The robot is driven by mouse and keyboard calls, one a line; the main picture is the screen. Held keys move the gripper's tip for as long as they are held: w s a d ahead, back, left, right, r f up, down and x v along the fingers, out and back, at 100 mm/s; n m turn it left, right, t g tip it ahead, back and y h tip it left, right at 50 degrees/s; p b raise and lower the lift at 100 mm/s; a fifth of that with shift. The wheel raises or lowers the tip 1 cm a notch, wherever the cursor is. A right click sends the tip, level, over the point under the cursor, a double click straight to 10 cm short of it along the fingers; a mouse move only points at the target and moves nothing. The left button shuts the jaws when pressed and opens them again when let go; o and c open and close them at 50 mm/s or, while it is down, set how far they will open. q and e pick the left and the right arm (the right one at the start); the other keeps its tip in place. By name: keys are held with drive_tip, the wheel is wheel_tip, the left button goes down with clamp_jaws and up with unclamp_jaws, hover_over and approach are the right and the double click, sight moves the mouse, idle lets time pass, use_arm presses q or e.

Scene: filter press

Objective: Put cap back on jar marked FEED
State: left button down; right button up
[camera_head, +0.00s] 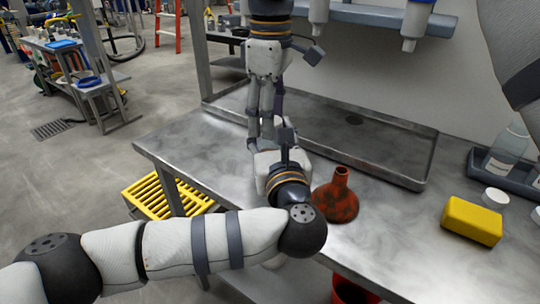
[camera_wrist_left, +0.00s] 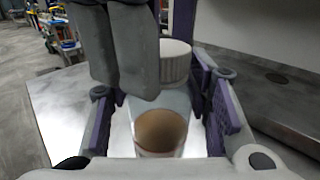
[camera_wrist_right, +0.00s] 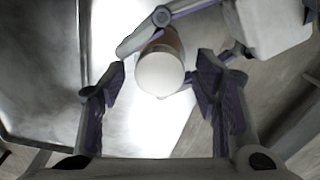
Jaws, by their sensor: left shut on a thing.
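A clear jar (camera_wrist_left: 160,120) with brown contents stands between the fingers of my left gripper (camera_wrist_left: 158,98), which is shut on it. A ribbed white cap (camera_wrist_left: 175,62) sits on the jar's top; I cannot tell if it is screwed tight. The cap also shows from above in the right wrist view (camera_wrist_right: 160,74). My right gripper (camera_head: 265,128) comes down from above in the head view. Its fingers (camera_wrist_right: 162,92) are apart, with the cap showing in the gap between them. The grippers hide the jar in the head view. No FEED marking is readable.
A rust-red flask (camera_head: 337,197) stands close beside my left wrist. A shallow metal tray (camera_head: 410,170) lies behind. A yellow block (camera_head: 472,221), a white disc (camera_head: 496,197) and a blue-grey tray (camera_head: 482,162) with a bottle (camera_head: 506,150) are at right. The bench front-right is clear.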

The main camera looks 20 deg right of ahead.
drive_tip(key=shift+r, duration=2.25)
drive_tip(key=o, duration=0.6)
wheel_tip(320, 180, up, 8)
drive_tip(key=shift+f, duration=0.25)
use_arm(q)
drive_tip(key=c, duration=0.8)
unclamp_jaws()
drive_tip(key=shift+o, duration=0.2)
drive_tip(key=s+a, duration=0.1)
drive_tip(key=s, duration=1.1)
drive_tip(key=shift+a, duration=0.25)
